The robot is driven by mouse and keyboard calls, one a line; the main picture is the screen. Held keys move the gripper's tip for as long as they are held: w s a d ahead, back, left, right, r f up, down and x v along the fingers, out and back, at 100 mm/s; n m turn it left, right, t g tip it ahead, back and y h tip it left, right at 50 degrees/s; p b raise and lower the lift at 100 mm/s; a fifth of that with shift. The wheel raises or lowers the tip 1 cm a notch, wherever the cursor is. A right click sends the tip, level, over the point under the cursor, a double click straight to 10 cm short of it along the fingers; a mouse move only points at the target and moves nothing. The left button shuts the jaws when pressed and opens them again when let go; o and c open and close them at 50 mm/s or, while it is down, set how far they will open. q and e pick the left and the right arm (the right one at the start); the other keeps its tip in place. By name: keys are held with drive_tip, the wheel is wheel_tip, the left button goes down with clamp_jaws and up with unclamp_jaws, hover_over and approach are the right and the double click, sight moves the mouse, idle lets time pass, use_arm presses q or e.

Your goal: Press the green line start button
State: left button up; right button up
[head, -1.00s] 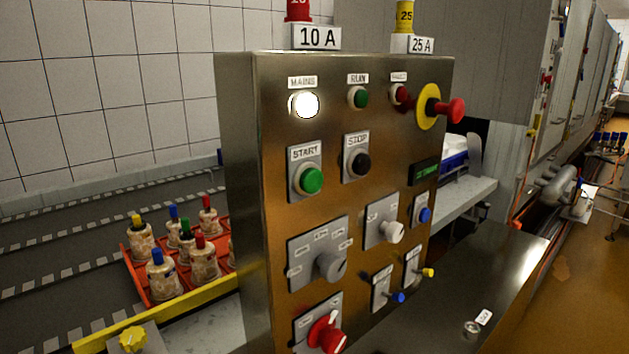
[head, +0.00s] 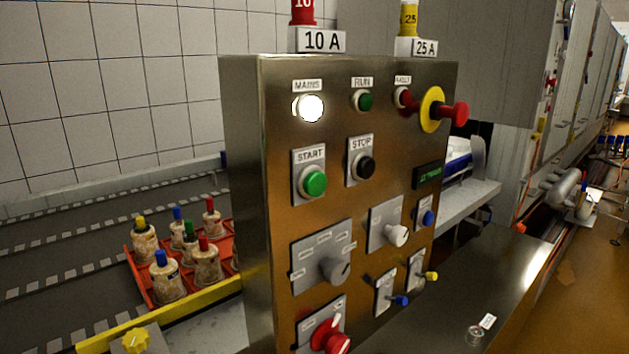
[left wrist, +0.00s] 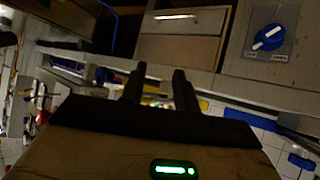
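The green start button (head: 315,183) sits on a grey plate labelled START, on the front of the metal control panel (head: 250,200) in the head view. It stands proud of the plate, and nothing touches it. The black stop button (head: 364,167) is to its right. The white MAINS lamp (head: 310,108) above it is lit; the green RUN lamp (head: 364,101) looks unlit. Neither gripper shows in the head view. In the left wrist view my left gripper (left wrist: 160,82) has its two dark fingers apart, with nothing visibly held between them. My right gripper is out of view.
A red mushroom knob on a yellow ring (head: 455,114) sticks out at the panel's upper right. Rotary knobs, such as the grey selector (head: 336,268), project below the start button. An orange tray (head: 142,277) of bottles stands left of the panel, behind a yellow rail (head: 160,315).

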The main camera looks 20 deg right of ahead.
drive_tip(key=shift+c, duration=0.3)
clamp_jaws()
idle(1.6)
